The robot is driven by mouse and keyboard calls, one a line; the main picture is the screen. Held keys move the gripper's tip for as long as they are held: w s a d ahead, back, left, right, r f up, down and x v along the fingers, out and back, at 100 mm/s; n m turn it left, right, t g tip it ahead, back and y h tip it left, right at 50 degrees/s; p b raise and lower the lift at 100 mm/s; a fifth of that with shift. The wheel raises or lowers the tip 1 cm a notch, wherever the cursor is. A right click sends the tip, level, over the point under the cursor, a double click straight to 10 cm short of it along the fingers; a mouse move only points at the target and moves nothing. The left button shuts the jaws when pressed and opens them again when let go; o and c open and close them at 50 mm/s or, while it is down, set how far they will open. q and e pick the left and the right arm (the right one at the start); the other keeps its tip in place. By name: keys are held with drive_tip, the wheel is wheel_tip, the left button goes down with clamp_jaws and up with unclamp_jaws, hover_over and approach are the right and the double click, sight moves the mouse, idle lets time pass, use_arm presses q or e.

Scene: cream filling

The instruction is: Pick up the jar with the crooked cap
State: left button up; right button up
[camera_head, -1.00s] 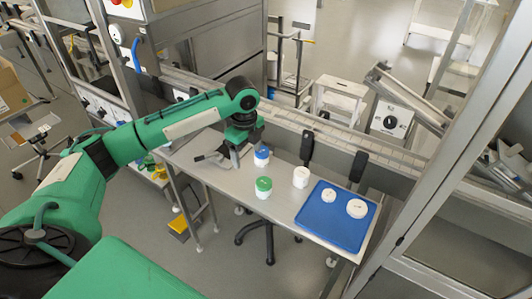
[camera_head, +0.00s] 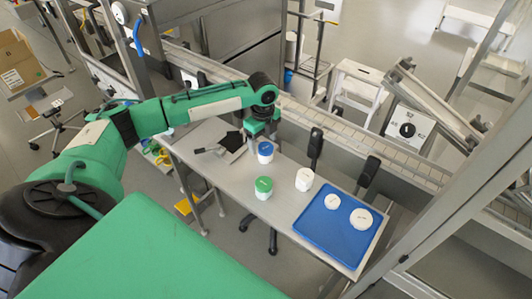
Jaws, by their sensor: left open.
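Three white jars stand on the grey table (camera_head: 225,178): one with a blue cap (camera_head: 265,148), one with a green cap (camera_head: 263,187), and one all white (camera_head: 304,179). The frames are too small to tell which cap is crooked. My left gripper (camera_head: 257,143) is open, pointing down just behind the blue-capped jar; its fingers are partly hidden and I cannot tell whether they touch the jar. My right gripper is not in view.
A blue tray (camera_head: 318,228) at the table's right end holds two white round items, a smaller one (camera_head: 332,201) and a larger one (camera_head: 361,219). A conveyor rail (camera_head: 345,135) runs behind the table. A dark-headed tool (camera_head: 210,149) lies at the left.

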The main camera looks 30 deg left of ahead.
sight(265, 147)
use_arm(q)
drive_tip(key=shift+f, duration=0.25)
drive_tip(key=f, duration=0.1)
drive_tip(key=f+p, duration=0.1)
drive_tip(key=f, duration=0.2)
drive_tip(key=shift+w+d+p, duration=0.25)
drive_tip(key=shift+p, duration=0.15)
drive_tip(key=shift+f, duration=0.55)
drive_tip(key=c, duration=1.1)
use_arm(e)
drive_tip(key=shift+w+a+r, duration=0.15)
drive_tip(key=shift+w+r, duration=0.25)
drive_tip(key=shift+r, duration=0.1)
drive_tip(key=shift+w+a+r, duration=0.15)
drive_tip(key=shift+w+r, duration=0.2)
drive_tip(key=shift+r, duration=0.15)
